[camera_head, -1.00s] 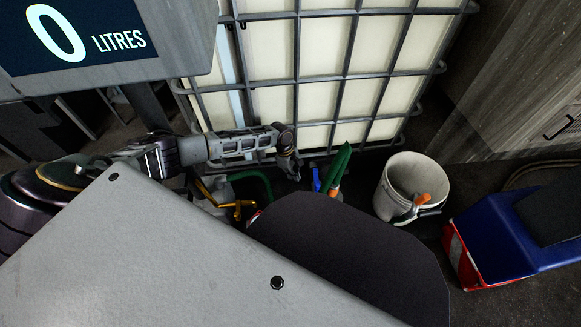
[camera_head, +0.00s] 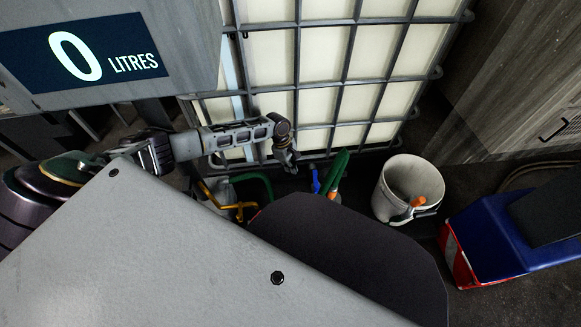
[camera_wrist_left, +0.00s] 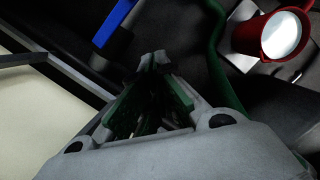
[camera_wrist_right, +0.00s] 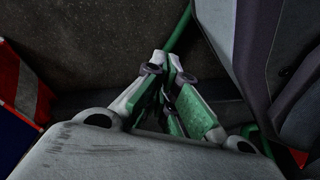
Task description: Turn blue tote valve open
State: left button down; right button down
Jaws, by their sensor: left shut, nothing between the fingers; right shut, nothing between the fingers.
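The caged tote (camera_head: 320,55) is a pale tank behind grey bars at the back. A small blue valve handle (camera_head: 315,181) shows near its lower edge. A blue lever, likely the same handle, shows in the left wrist view (camera_wrist_left: 116,24). My left gripper (camera_head: 289,162) is just left of the handle in the head view, shut and empty. In its wrist view the fingertips (camera_wrist_left: 154,60) are below and right of the lever, apart from it in the picture. My right gripper (camera_wrist_right: 165,65) is shut and empty; the head view does not show it.
A white bucket (camera_head: 410,180) stands further right, beside a blue and red object (camera_head: 490,240). A yellow fitting (camera_head: 240,208) is at left. A red container (camera_wrist_left: 283,36) shows in the left wrist view. A litre display (camera_head: 90,55) hangs upper left.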

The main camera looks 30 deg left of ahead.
pick_arm(q)
jog(key=shift+s, duration=0.1)
